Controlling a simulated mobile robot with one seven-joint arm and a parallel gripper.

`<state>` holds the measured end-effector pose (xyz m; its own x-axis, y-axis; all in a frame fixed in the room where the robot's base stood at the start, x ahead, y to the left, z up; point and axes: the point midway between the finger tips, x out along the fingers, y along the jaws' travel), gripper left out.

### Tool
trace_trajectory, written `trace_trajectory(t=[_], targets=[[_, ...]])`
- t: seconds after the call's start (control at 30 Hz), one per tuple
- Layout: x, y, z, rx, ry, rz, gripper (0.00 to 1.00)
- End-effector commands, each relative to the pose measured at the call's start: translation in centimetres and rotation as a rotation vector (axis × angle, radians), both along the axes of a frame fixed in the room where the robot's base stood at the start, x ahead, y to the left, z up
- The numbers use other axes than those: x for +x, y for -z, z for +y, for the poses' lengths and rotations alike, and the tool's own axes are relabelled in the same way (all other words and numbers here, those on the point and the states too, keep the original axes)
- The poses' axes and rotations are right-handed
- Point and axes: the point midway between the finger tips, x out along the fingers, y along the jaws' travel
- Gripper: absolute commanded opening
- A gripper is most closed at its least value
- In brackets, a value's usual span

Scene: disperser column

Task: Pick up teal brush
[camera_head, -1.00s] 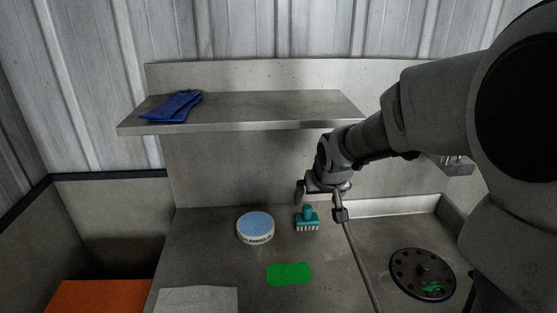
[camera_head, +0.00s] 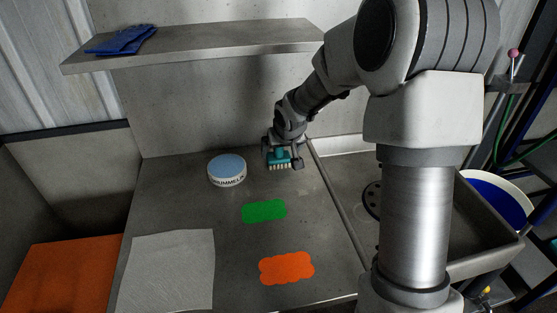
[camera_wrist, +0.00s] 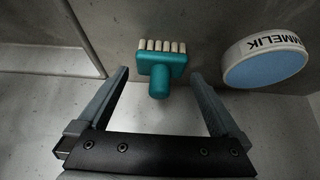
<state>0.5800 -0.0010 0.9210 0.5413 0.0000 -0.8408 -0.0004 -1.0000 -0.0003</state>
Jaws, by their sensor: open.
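The teal brush (camera_head: 279,158) stands on the steel counter at the back, close to the sink edge, with pale bristles along its lower front. In the wrist view the teal brush (camera_wrist: 161,70) lies ahead, between the lines of the two fingers, its round handle toward me. My gripper (camera_head: 283,160) is at the brush, its fingers to either side in the head view. In the wrist view my gripper (camera_wrist: 160,75) is open, with nothing between its fingers but the brush's handle end near the tips. I cannot tell whether a finger touches the brush.
A round white tub with a blue lid (camera_head: 227,169) stands left of the brush. A green cloth (camera_head: 265,211), an orange cloth (camera_head: 287,268) and a pale sheet (camera_head: 168,270) lie in front. Blue gloves (camera_head: 122,40) lie on the shelf (camera_head: 200,47) above. The sink is at right.

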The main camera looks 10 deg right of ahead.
Motion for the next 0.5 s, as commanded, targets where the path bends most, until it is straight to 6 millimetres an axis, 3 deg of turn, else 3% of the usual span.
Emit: trace_trajectory(t=[0.2,0.5], targets=[[1.7,3.1,0.1,-0.001,-0.001,0.002,1.00],[2.3,3.8,0.1,-0.001,-0.001,0.000,1.00]])
